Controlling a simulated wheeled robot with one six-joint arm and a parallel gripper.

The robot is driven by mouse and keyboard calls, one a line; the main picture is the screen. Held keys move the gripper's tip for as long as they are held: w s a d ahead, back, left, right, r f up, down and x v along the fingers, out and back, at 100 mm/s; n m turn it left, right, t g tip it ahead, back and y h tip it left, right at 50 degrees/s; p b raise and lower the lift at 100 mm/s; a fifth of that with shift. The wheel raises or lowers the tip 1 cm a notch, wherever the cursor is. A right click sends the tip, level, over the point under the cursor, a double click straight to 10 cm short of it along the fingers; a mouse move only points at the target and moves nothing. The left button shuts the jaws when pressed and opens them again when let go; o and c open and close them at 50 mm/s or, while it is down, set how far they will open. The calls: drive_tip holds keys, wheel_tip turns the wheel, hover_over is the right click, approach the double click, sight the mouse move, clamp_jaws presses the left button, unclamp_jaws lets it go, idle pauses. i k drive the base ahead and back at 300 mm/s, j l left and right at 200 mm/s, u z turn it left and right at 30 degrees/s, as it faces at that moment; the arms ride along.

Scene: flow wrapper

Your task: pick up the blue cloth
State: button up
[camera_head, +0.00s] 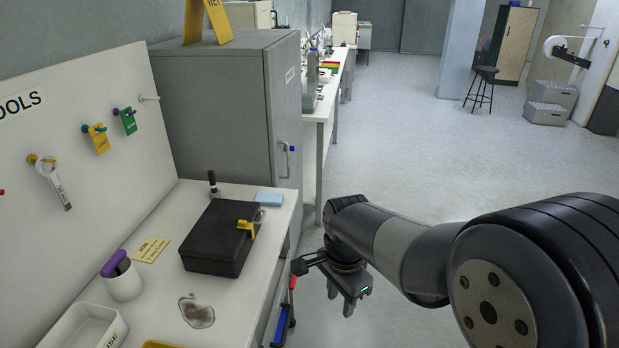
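The blue cloth (270,199) is a small light blue, flat folded piece. It lies on the white workbench (240,313) near its far right corner, behind the black case. My gripper (341,301) hangs off the right side of the bench, in front of and to the right of the cloth, and points down. Its two fingers look apart, with nothing seen between them. It does not touch the cloth.
A black case (220,238) with a yellow tag (247,228) stands close to the cloth. A dark upright tool (213,186) is behind it. A grey cabinet (215,105) rises beyond the bench.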

sight(266, 199)
drive_tip(key=i+l+u, duration=0.15)
drive_tip(key=i+u, duration=0.15)
drive_tip(key=i, duration=0.25)
drive_tip(key=i+l+u, duration=0.25)
drive_tip(key=i, duration=0.3)
drive_tip(key=i+l+u, duration=0.3)
drive_tip(key=i, duration=0.2)
drive_tip(key=i+l+u, duration=0.6)
drive_tip(key=l+u, duration=0.25)
drive_tip(key=j, duration=0.1)
